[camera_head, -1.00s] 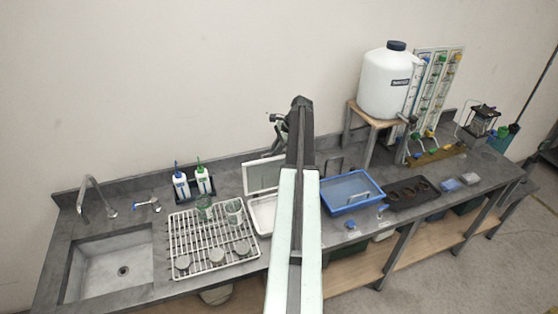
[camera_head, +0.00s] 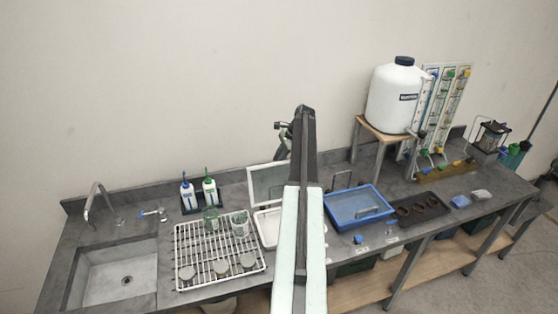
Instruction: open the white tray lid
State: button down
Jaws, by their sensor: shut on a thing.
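The white tray lid (camera_head: 267,185) stands raised, nearly upright, along the back edge of the white tray (camera_head: 266,234), left of my arm. The tray lies open on the grey bench, and my arm covers its right part. My gripper (camera_head: 283,148) shows only as a dark piece left of the arm's end, just above the lid's top edge. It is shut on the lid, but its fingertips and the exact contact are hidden.
A white wire rack (camera_head: 207,280) with glass beakers and grey discs stands close on the left. A blue tray (camera_head: 374,217) lies to the right of my arm. A large white tank (camera_head: 393,98) stands on a wooden stand (camera_head: 367,126) at the back right.

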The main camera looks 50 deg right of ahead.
jog(key=shift+w+d, duration=0.25)
jog(key=shift+w, duration=0.2)
jog(key=c, duration=1.7)
grip_release()
jog(key=shift+o, duration=1.1)
jog(key=shift+w+d+f, duration=0.25)
jog(key=shift+w+f, duration=0.1)
jog(key=shift+f, duration=0.05)
jog(key=shift+s+r, duration=0.1)
jog(key=shift+s, duration=0.05)
jog(key=p+v, duration=0.7)
jog(key=v, duration=0.1)
jog(key=shift+a, duration=0.1)
